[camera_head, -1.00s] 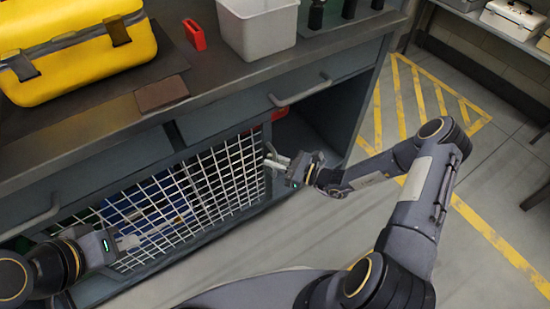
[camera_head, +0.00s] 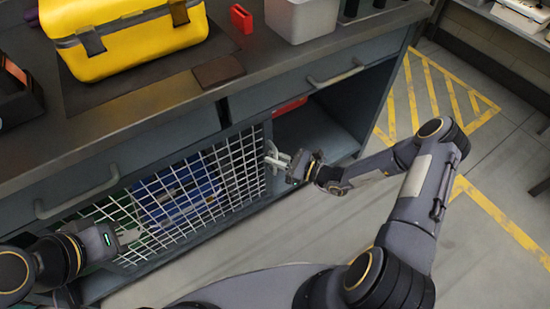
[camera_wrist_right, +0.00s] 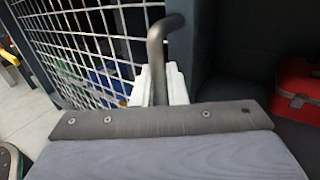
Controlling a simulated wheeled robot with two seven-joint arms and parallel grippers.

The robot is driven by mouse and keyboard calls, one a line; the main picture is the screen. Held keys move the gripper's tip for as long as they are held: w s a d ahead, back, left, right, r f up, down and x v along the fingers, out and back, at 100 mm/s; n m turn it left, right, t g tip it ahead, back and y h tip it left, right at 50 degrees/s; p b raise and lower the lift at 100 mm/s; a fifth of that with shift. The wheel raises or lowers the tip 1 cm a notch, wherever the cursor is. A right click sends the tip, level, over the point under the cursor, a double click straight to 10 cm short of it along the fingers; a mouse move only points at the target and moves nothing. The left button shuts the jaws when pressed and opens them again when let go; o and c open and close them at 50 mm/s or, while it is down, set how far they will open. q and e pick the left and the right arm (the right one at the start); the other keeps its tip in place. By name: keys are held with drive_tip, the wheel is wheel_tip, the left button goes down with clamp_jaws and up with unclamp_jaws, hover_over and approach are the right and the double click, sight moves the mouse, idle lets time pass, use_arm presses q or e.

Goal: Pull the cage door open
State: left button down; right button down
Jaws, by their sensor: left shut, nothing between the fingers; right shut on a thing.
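The cage door (camera_head: 232,164) is a white wire mesh panel low in the grey cabinet. It also fills the upper left of the right wrist view (camera_wrist_right: 100,45). A bent grey handle (camera_wrist_right: 155,50) stands at its right edge. My right gripper (camera_head: 279,162) is shut on this handle, its pale fingers on either side of the bar. I cannot tell whether the door stands slightly ajar. My left gripper (camera_head: 136,236) is shut and empty in front of the lower left of the mesh. Blue and green things show blurred behind the mesh.
An open compartment right of the door holds a red case (camera_wrist_right: 297,85). Drawer handles (camera_head: 335,75) stick out above. A yellow case (camera_head: 130,45), a grey bin (camera_head: 300,18) and a red item (camera_head: 241,18) are on the counter. The floor in front is clear.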

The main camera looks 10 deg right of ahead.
drive_tip(key=c, duration=1.8)
unclamp_jaws()
drive_tip(key=p+v, duration=0.1)
drive_tip(key=v, duration=0.7)
drive_tip(key=shift+a, duration=0.1)
